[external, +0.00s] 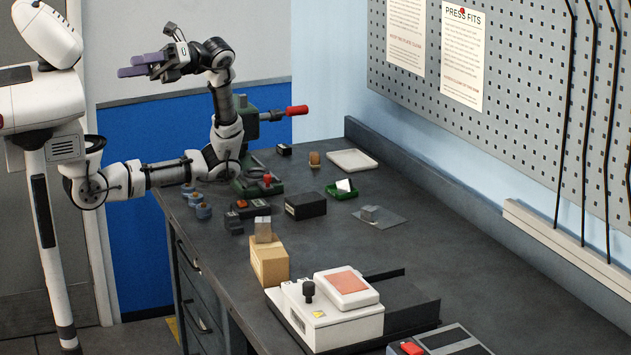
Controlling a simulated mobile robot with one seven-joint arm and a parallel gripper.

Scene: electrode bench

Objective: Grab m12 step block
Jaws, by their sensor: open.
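My gripper (128,66) is raised high at the upper left, with its two purple-grey fingers pointing left. It is open and empty, well above the bench and away from everything on it. A small dark grey block with a stepped outline (234,222) sits near the bench's left edge and looks like the m12 step block; its label is too small to read. Another small grey block (370,212) lies on a flat grey sheet.
A green press with a red handle (297,110) stands at the back left. A white machine (326,315) stands at the front. The bench's right middle is clear.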

